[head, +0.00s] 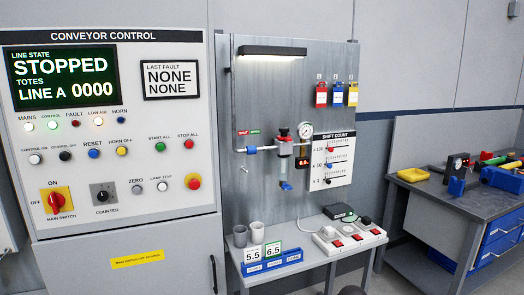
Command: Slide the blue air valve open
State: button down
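The blue air valve (251,149) is a small blue sleeve on a pale horizontal pipe on the grey back panel. A red label (242,133) and a green label (255,132) sit just above it, seemingly reading SHUT and OPEN. The sleeve is too small here to tell which label it lines up with. To its right the pipe meets a filter unit (284,150) with a red part and a blue lower end, and a round gauge (305,130). My gripper is not in view. Dark rounded shapes at the bottom edge cannot be identified.
A conveyor control cabinet (120,220) stands left; its screen (64,80) reads STOPPED and the LOW AIR lamp (98,122) looks lit. Below the valve, a shelf (318,256) holds grey cups, number cards and a switched power strip (350,237). A cluttered workbench (425,187) stands right.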

aim_at(251, 150)
jog(key=z, duration=0.95)
jog(key=k, duration=0.95)
jog(key=u, duration=1.35)
jog(key=i, duration=0.4)
jog(key=z, duration=0.15)
